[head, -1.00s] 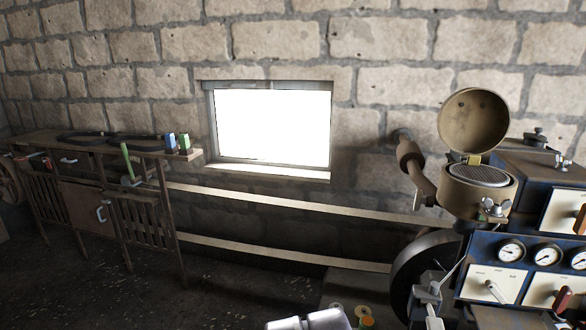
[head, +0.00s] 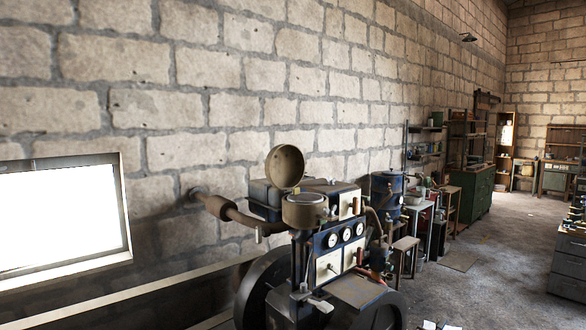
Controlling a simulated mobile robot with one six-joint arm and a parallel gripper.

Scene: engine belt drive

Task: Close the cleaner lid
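The cleaner is a tan round canister (head: 304,212) on top of the dark blue engine, near the middle of the head view. Its round tan lid (head: 285,167) stands open, raised upright above the left side of the canister with its hollow inner face showing. The inside of the canister is hard to make out from here. My gripper is not seen in this view.
The engine (head: 328,240) has several white-faced gauges and a large dark flywheel (head: 262,292). A brown pipe (head: 222,208) runs to the brick wall on the left. Open floor (head: 480,270) lies to the right, before a dark drawer cabinet (head: 570,262).

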